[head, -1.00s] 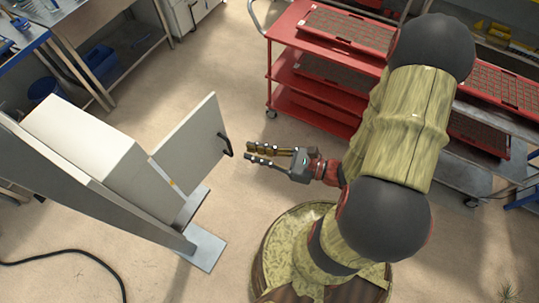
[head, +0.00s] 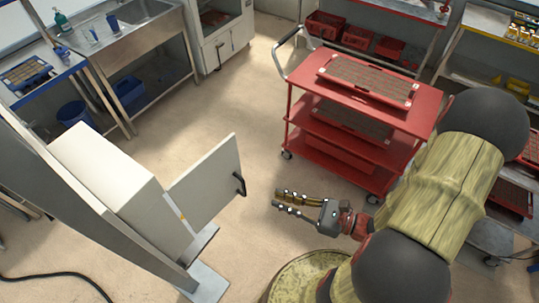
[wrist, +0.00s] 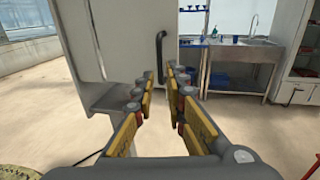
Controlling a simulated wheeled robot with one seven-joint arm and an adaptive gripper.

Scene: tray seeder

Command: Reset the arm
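My gripper (head: 277,203) is in the middle of the head view, pointing left toward the open door of a white cabinet. Its fingers stand apart with nothing between them. The wrist view also shows my gripper (wrist: 162,82) with a clear gap between the yellow-padded fingers. The cabinet door (head: 207,180) has a black handle (head: 239,184), and a gap of floor shows between the handle and my fingertips. In the wrist view the handle (wrist: 161,55) lies straight beyond the fingers.
A red cart (head: 363,95) with seedling trays stands right of my gripper. A sink bench (head: 135,40) is at the back left. A black cable (head: 60,276) lies on the floor at the lower left. Open floor (head: 240,100) lies between the cabinet and the cart.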

